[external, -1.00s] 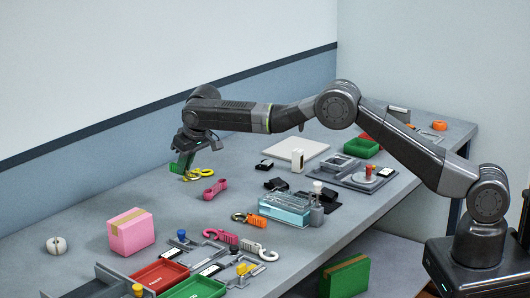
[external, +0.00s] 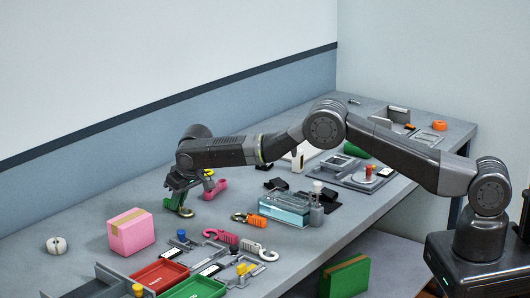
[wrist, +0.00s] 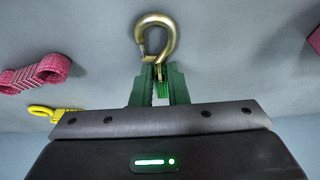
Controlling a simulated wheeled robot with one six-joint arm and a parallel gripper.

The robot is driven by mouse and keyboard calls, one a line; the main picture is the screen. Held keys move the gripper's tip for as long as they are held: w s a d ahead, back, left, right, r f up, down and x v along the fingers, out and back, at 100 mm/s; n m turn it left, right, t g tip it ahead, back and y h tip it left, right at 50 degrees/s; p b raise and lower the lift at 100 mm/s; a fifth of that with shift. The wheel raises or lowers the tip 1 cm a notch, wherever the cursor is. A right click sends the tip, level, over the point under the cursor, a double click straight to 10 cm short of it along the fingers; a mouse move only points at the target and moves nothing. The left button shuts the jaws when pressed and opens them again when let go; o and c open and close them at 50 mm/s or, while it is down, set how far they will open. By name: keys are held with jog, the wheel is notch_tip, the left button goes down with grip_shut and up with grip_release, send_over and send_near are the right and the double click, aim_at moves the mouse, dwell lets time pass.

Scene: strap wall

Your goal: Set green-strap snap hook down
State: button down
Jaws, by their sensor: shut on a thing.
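The green-strap snap hook has a brass hook (external: 186,212) that shows below my gripper in the external view. In the wrist view the brass hook (wrist: 157,38) points away from my fingers, and its short green strap (wrist: 162,89) sits between them. My gripper (wrist: 160,82) has green fingers and is shut on the strap. In the external view my gripper (external: 177,202) is low over the grey tabletop, left of the pink strap. I cannot tell whether the hook touches the table.
A pink strap (external: 215,187) and a partly hidden yellow hook (external: 208,173) lie just beyond my gripper. A pink box (external: 130,232) stands to the front left. An orange-strap hook (external: 249,219) lies to the right. Bare table lies between box and gripper.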

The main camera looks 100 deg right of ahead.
jog(key=shift+f+b, duration=0.25)
jog(key=shift+b, duration=0.05)
jog(key=c, duration=1.4)
grip_release()
jog(key=shift+r, duration=0.1)
jog(key=shift+r, duration=0.35)
jog(key=b+v, duration=0.2)
jog(key=v, duration=0.9)
jog(key=shift+s+a+r, duration=0.15)
jog(key=shift+a+r, duration=0.05)
jog(key=shift+r, duration=0.05)
